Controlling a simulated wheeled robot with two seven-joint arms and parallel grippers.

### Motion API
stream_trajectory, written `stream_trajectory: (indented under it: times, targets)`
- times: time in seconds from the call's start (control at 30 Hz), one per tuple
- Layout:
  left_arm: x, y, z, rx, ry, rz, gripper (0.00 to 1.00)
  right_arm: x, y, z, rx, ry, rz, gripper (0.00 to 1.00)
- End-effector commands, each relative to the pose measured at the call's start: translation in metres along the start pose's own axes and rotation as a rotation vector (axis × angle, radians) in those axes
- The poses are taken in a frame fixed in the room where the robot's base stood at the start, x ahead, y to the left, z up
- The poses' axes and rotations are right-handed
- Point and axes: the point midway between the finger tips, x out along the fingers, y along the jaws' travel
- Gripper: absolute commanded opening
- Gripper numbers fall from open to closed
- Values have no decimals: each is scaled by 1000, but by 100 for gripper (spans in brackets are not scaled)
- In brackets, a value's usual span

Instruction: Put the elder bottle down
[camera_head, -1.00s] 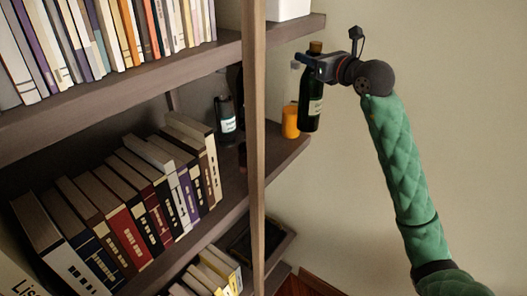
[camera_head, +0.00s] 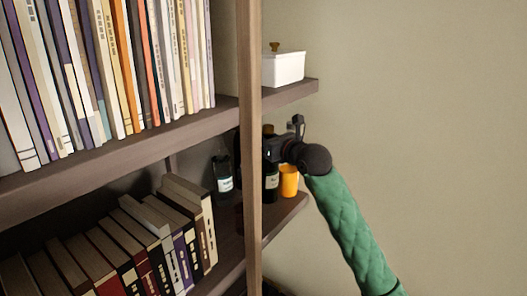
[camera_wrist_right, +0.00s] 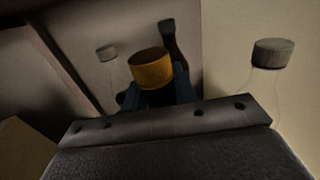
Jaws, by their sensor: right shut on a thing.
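The dark bottle with a pale label (camera_head: 271,181), which I take to be the elder bottle, is upright at the right end of the middle shelf (camera_head: 284,212). My right gripper (camera_head: 271,150) is shut on its upper part. Its base is low over the shelf board; I cannot tell whether it touches. The post hides part of its left side. In the right wrist view its golden-brown cap (camera_wrist_right: 151,68) stands between my blue fingers (camera_wrist_right: 157,96). My left gripper is not in view.
An orange-filled container (camera_head: 289,181) stands close right of the held bottle. Another dark labelled bottle (camera_head: 223,178) stands left of the wooden post (camera_head: 251,150). A grey-capped clear bottle (camera_wrist_right: 273,54) shows in the wrist view. The upper shelf (camera_head: 291,94) with a white box (camera_head: 284,69) is above.

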Motion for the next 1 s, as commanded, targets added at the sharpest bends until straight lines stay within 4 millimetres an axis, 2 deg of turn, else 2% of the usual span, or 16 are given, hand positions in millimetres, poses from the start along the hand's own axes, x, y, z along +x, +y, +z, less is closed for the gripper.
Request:
stream_trajectory:
  times: [0.1, 0.27, 0.37, 0.47, 0.9, 0.93, 1.0]
  targets:
    - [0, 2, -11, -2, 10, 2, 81, 2, 1, -2, -1, -2, 0, 0]
    - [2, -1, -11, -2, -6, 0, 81, 2, 1, -18, 0, -2, 0, 0]
    - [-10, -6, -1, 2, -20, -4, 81, 2, 1, -31, 0, -1, -1, 0]
    - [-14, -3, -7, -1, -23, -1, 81, 2, 1, -40, 0, -2, 0, 0]
    - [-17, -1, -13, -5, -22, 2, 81, 2, 1, -42, 0, -3, 0, 0]
    - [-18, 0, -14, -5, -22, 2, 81, 2, 1, -43, 0, -1, 0, 33]
    - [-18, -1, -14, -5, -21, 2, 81, 2, 1, -43, 0, -1, 0, 47]
